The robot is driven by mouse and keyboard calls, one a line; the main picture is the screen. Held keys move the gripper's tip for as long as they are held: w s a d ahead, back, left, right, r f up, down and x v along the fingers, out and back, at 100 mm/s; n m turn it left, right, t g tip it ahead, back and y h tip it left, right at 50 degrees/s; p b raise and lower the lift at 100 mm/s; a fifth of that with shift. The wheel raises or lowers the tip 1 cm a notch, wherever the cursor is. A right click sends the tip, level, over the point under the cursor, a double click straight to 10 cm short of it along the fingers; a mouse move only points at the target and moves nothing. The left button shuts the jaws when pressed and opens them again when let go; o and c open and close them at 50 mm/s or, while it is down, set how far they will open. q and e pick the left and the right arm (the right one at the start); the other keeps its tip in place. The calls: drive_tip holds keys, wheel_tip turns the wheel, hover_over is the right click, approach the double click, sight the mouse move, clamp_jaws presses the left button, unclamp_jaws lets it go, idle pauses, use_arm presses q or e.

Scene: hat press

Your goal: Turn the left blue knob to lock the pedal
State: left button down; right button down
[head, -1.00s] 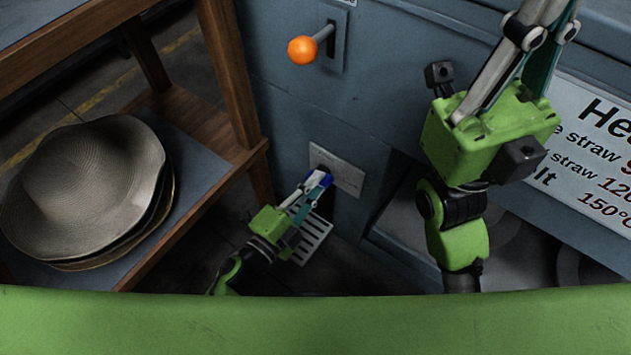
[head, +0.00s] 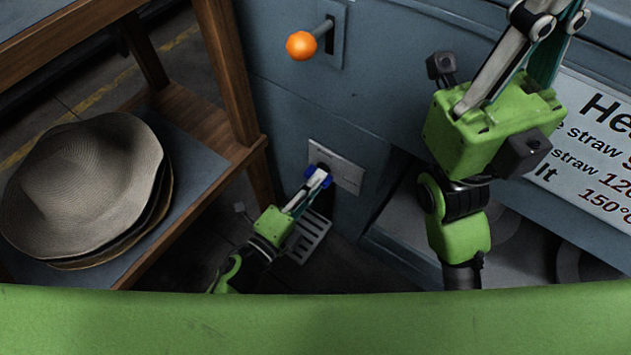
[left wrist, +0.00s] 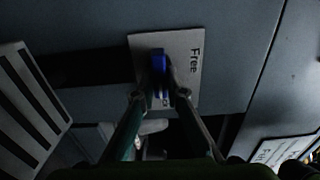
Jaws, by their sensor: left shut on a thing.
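The blue knob (head: 310,183) sits on a light label plate (head: 349,174) low on the grey-blue machine front. My left gripper (head: 319,179) is shut on the knob, its fingers on either side of it. In the left wrist view the knob (left wrist: 158,60) stands between the fingertips, and the plate (left wrist: 185,45) reads "Free"; other lettering is mostly hidden behind the fingers. The slotted pedal (head: 314,238) is below the knob, near the floor, and shows at the left of the left wrist view (left wrist: 28,95). My right gripper's fingers run out of the top of the head view.
An orange-ended lever (head: 301,46) sticks out above the knob. A wooden shelf (head: 232,90) with stacked straw hats (head: 85,180) stands at the left, close to my left arm. A large lettered sign (head: 595,140) is on the machine at the right.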

use_arm(q)
drive_tip(key=shift+f, duration=0.1)
drive_tip(key=c, duration=2)
unclamp_jaws()
drive_tip(key=shift+c, duration=0.2)
drive_tip(key=shift+s+a, duration=0.1)
drive_tip(key=v, duration=1.1)
drive_tip(key=shift+s+a, duration=0.2)
drive_tip(key=shift+s, duration=0.15)
